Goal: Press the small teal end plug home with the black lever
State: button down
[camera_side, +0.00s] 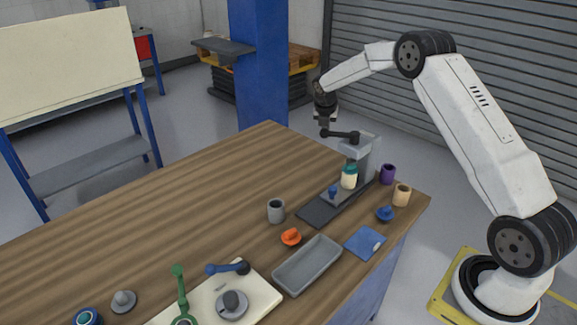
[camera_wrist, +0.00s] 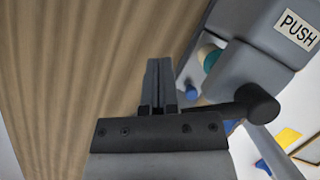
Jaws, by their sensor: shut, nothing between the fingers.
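The black lever (camera_side: 341,134) sticks out to the left from the head of the grey press (camera_side: 361,152). In the wrist view its thick round end (camera_wrist: 258,104) is right of my gripper, and its bar runs left behind my gripper's body. Under the press head stands a cream roller (camera_side: 348,181) with the teal end plug (camera_side: 350,166) at its top; how deep the plug sits I cannot tell. The plug also shows partly in the wrist view (camera_wrist: 212,61). My gripper (camera_side: 325,121) is shut and empty, just above the lever's left end; contact is unclear.
A small blue-knobbed part (camera_side: 332,192) is on the press base (camera_side: 318,212). A grey cup (camera_side: 275,211), an orange part (camera_side: 291,237), a grey tray (camera_side: 307,265), purple (camera_side: 388,174) and tan (camera_side: 402,194) cups stand around. The table (camera_side: 200,190) left of the press is clear.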

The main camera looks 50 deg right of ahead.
jog(key=shift+r, duration=0.1)
notch_tip(320, 180, up, 7)
dwell(1.1)
jog(key=shift+a, duration=0.1)
jog(key=s+a+f+m+y, duration=0.1)
jog(key=s+a+m, duration=0.5)
jog(key=a, duration=0.2)
jog(key=s+a+m+y, duration=0.1)
jog(key=s+a+m, duration=0.45)
jog(key=a, duration=0.35)
jog(key=s+a+f+m+y, duration=0.1)
jog(key=s+a+f+m, duration=0.1)
jog(key=s+a+m, duration=0.2)
jog(key=s+a+f+m+y, duration=0.1)
jog(key=s+a+m, duration=0.4)
jog(key=s, duration=0.8)
jog(key=f+m, duration=0.1)
jog(key=m, duration=0.2)
jog(key=shift+s+a, duration=0.2)
jog(key=shift+a, duration=0.05)
